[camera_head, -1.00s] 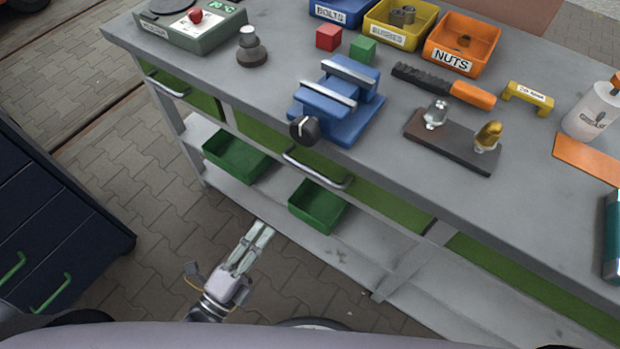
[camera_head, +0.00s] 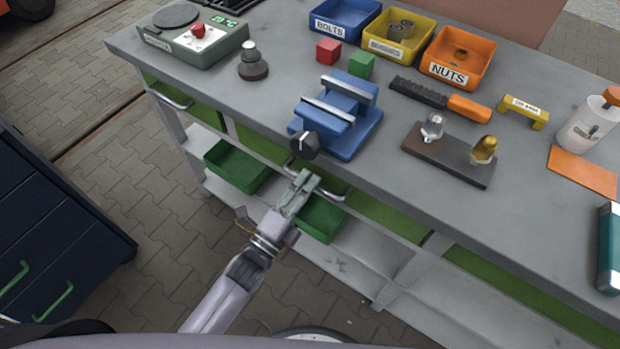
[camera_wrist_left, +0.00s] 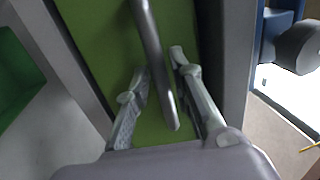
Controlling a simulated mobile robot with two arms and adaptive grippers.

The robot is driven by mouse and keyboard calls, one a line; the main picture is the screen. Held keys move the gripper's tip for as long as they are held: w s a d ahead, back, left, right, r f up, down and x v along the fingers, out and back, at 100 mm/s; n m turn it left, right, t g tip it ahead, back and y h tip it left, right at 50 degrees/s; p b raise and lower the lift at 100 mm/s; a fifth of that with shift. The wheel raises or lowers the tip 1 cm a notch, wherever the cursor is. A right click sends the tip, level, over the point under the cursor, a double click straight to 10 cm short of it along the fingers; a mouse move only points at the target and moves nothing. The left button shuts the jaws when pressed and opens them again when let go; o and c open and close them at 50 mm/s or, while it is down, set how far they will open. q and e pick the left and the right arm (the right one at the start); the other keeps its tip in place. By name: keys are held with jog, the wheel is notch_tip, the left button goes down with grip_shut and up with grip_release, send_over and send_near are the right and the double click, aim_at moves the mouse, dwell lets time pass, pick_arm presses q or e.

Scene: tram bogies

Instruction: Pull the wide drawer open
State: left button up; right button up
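The wide drawer has a green front (camera_head: 375,208) under the bench top and a grey bar handle (camera_head: 331,193); it looks shut. My left gripper (camera_head: 306,179) is at the handle, below the blue vise. In the left wrist view the green drawer front (camera_wrist_left: 95,45) fills the middle, and the bar handle (camera_wrist_left: 150,40) runs down between the two fingers of my left gripper (camera_wrist_left: 155,75). The fingers are apart, one on each side of the bar, and I see a gap on both sides. My right gripper is not in view.
The grey workbench (camera_head: 240,105) carries a blue vise (camera_head: 340,120) with a black knob (camera_head: 305,145) just above the handle. Green bins (camera_head: 237,167) stand on the lower shelf. A dark cabinet (camera_head: 50,220) stands at left, with open paved floor between.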

pick_arm(q)
jog(key=shift+w+d+r, duration=0.1)
jog(key=shift+w+d, duration=0.25)
jog(key=shift+w, duration=0.25)
jog(key=shift+c, duration=0.5)
grip_shut()
